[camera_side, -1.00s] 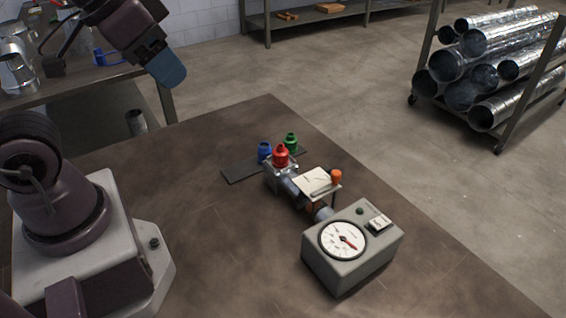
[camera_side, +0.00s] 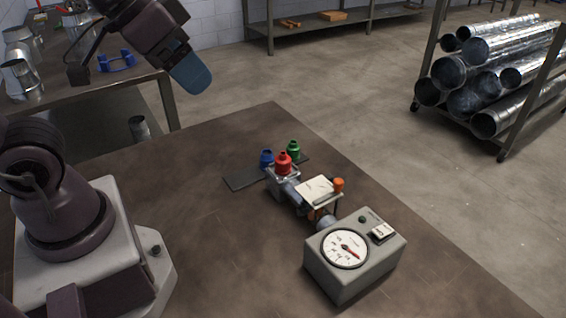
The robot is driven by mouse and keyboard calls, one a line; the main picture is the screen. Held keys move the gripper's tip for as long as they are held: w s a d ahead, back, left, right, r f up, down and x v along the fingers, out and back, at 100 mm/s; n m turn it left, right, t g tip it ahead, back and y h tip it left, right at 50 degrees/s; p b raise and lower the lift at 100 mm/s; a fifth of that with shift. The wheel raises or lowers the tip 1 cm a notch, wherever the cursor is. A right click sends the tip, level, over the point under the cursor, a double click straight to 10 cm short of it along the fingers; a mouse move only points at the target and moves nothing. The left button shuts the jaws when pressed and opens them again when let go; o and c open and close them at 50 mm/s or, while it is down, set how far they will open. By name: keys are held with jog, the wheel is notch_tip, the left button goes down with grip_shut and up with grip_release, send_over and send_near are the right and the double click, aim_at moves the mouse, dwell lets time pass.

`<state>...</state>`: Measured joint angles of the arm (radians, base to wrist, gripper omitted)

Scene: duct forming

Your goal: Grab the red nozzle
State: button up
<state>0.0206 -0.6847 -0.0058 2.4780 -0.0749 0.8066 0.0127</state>
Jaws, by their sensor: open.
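The red nozzle (camera_side: 283,164) stands upright on the metal end of a small fixture (camera_side: 289,188) on the brown table. A blue nozzle (camera_side: 266,158) stands just left of it and a green nozzle (camera_side: 293,149) just behind it to the right, both at a dark flat plate (camera_side: 243,178). My gripper (camera_side: 192,75) is at the upper left, high above the table and well apart from the nozzles. Its blue end points down and to the right. It is open, with nothing seen in it; the gap between the fingers is not clear from this side.
A grey gauge box (camera_side: 355,258) with a round dial stands at the fixture's front right. An orange knob (camera_side: 338,185) sticks up beside a pale plate (camera_side: 314,189). A rack of metal ducts (camera_side: 489,75) stands on the floor at right. The table's left middle is clear.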

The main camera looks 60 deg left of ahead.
jog(key=w+d+f+n+t, duration=0.3)
jog(key=w+d, duration=0.2)
jog(key=w, duration=0.5)
jog(key=w+d+f+n+t, duration=0.25)
jog(key=w+d, duration=0.25)
jog(key=w, duration=0.6)
jog(key=n+g+y, duration=0.6)
jog(key=n+y, duration=0.1)
jog(key=y, duration=0.6)
send_near(284, 163)
jog(key=x, duration=0.5)
jog(key=shift+w+r, duration=0.2)
jog(key=shift+w, duration=0.1)
jog(key=x, duration=0.4)
jog(key=shift+s+a+f, duration=0.1)
jog(key=shift+s+f, duration=0.15)
jog(key=shift+s, duration=0.05)
jog(key=shift+w+a+f, duration=0.2)
jog(key=shift+w+a, duration=0.05)
jog(key=shift+a, duration=0.2)
jog(key=c, duration=1)
